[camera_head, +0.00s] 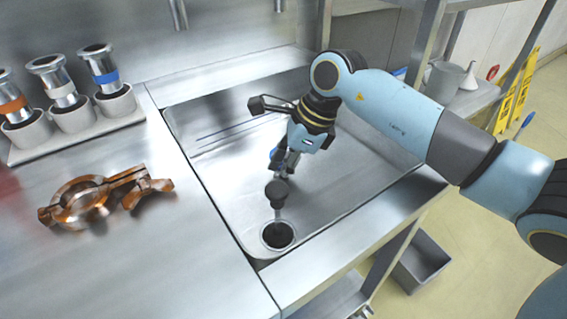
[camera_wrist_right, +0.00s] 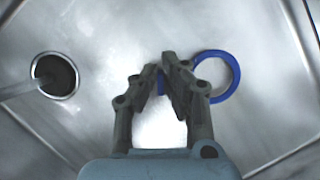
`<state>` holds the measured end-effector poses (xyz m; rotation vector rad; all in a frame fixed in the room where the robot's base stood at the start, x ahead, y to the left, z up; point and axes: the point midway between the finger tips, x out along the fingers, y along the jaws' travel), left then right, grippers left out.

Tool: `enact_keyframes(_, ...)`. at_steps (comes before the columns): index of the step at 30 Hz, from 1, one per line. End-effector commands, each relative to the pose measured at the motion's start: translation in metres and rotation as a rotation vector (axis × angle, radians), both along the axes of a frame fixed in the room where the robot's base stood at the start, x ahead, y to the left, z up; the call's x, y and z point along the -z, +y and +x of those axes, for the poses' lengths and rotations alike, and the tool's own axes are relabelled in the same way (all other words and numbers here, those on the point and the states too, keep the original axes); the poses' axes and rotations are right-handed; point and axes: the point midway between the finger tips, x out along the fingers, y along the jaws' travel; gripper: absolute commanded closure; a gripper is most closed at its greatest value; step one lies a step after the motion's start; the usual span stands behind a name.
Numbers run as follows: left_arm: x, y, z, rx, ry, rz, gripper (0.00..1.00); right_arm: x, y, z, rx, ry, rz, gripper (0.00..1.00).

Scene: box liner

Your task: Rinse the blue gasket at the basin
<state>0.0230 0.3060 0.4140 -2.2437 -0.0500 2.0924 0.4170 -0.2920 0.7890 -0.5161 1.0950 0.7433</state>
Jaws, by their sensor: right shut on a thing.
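My right gripper (camera_head: 279,166) reaches down into the steel basin (camera_head: 352,185). In the right wrist view its fingertips (camera_wrist_right: 164,68) are close together, with a blue sliver between them. The blue gasket (camera_wrist_right: 237,72) shows there as a ring beside and partly behind the right finger. How the sliver joins the ring is hidden. In the head view only small blue bits show at the fingers. The round drain (camera_head: 278,236) lies in the basin's near corner, left of the gripper in the wrist view (camera_wrist_right: 55,75). My left gripper is out of view.
A dark round fitting (camera_head: 277,193) with a thin grey column stands above the drain, close to my right fingers. A copper-coloured clamp (camera_head: 85,203) lies on the left counter. A white holder (camera_head: 75,140) with several banded metal cylinders stands behind it.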

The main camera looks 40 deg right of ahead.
Motion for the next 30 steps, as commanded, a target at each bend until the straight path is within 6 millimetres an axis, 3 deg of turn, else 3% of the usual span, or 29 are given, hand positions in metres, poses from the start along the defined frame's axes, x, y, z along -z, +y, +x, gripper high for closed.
enact_keyframes(10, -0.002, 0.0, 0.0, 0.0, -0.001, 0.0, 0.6, -0.003, 0.0, 0.0, 0.0, 0.0, 0.0, 1.0)
enact_keyframes(30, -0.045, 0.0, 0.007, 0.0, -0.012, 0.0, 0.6, -0.063, 0.0, 0.0, 0.0, -0.001, -0.001, 1.0)
